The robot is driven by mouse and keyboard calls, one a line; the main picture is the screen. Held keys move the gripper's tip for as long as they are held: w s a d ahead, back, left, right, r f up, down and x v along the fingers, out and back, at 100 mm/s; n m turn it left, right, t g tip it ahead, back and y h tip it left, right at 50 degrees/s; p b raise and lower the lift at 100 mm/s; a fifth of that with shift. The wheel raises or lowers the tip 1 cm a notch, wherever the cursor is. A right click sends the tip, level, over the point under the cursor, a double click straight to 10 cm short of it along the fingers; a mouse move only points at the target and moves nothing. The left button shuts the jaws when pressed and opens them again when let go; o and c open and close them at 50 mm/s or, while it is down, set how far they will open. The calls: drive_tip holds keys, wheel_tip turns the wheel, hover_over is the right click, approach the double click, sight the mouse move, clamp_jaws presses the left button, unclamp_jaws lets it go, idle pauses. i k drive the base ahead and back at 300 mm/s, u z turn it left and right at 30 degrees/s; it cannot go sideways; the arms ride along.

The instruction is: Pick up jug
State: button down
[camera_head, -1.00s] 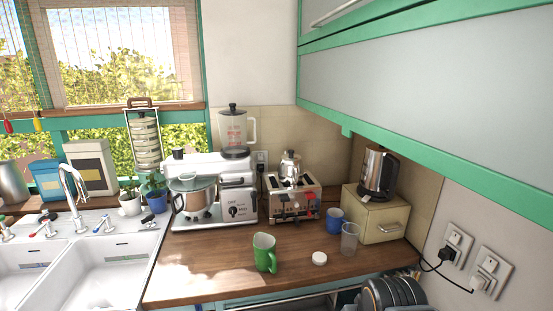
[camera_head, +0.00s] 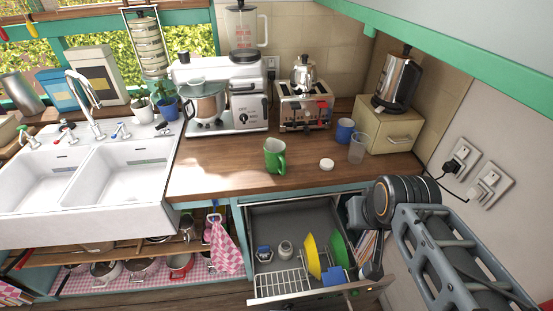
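A green jug-like vessel (camera_head: 274,156) with a side handle stands upright on the wooden counter, near its front edge. Its handle points right. No gripper touches it, and nothing hides it. Part of my grey and black arm shows at the lower right, over the right side of the open drawer. I cannot make out my gripper's fingers in this view.
A blue cup (camera_head: 345,130), a clear glass (camera_head: 357,148) and a white lid-like disc (camera_head: 326,164) stand right of the green vessel. A toaster (camera_head: 304,107) and a mixer (camera_head: 218,95) stand behind. An open drawer (camera_head: 290,215) with dishes juts out below the counter.

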sight(275, 150)
drive_tip(key=k, duration=1.25)
drive_tip(key=u, duration=0.85)
drive_tip(key=i, duration=0.55)
drive_tip(key=u, duration=0.6)
drive_tip(key=i, duration=1.1)
drive_tip(key=z, duration=0.5)
